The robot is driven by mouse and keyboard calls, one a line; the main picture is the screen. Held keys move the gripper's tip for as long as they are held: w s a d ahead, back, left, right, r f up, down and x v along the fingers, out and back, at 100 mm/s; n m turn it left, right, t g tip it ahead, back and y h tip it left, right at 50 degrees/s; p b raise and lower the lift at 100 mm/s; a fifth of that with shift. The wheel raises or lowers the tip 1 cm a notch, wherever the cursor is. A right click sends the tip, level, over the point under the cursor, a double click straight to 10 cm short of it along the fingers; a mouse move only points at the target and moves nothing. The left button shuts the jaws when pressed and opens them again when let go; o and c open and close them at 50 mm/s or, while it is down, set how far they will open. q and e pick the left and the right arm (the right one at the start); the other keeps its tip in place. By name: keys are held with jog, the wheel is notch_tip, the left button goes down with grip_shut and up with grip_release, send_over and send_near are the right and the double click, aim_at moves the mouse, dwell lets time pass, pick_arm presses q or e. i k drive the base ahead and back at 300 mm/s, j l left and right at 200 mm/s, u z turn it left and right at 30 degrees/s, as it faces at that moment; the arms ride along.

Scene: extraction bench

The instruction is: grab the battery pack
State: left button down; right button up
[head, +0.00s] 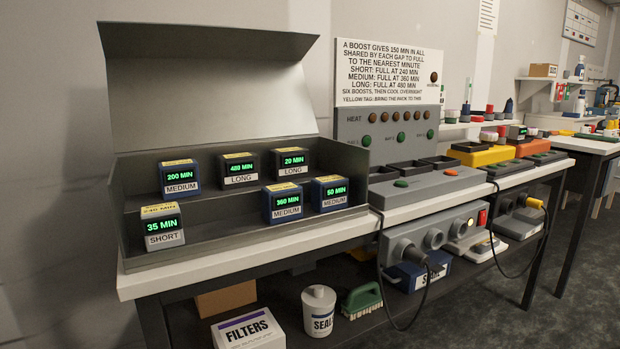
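Several battery packs with green displays and yellow top tags stand in an open grey metal case (120,262) with its lid up. The back row holds a "200 MIN" MEDIUM pack (180,187), a LONG pack (239,180) reading about 480 MIN, and a "20 MIN" LONG pack (290,171). Nearer the front are a "360 MIN" MEDIUM pack (287,211) and a "50 MIN" MEDIUM pack (332,202). A grey "35 MIN" SHORT pack (163,240) stands at the front left, its tag reading about 240 MIN. Neither gripper is in view.
The case stands on a white bench (225,266). To its right are a heat panel (385,130), dark empty-looking bays (405,165), and a grey socket unit (440,232) with a hanging cable. Filters (248,332), a seals tub (319,310) and a green brush (362,300) sit below.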

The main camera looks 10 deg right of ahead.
aim_at(513, 130)
jog(key=z, duration=1.4)
jog(key=i+l+z, duration=0.35)
jog(key=i, duration=0.3)
jog(key=i+z, duration=0.35)
jog(key=i, duration=0.35)
jog(key=i+l, duration=0.1)
jog(key=i, duration=1.6)
jog(key=i+u, duration=0.35)
jog(key=i+l+u, duration=0.7)
jog(key=i+j, duration=0.1)
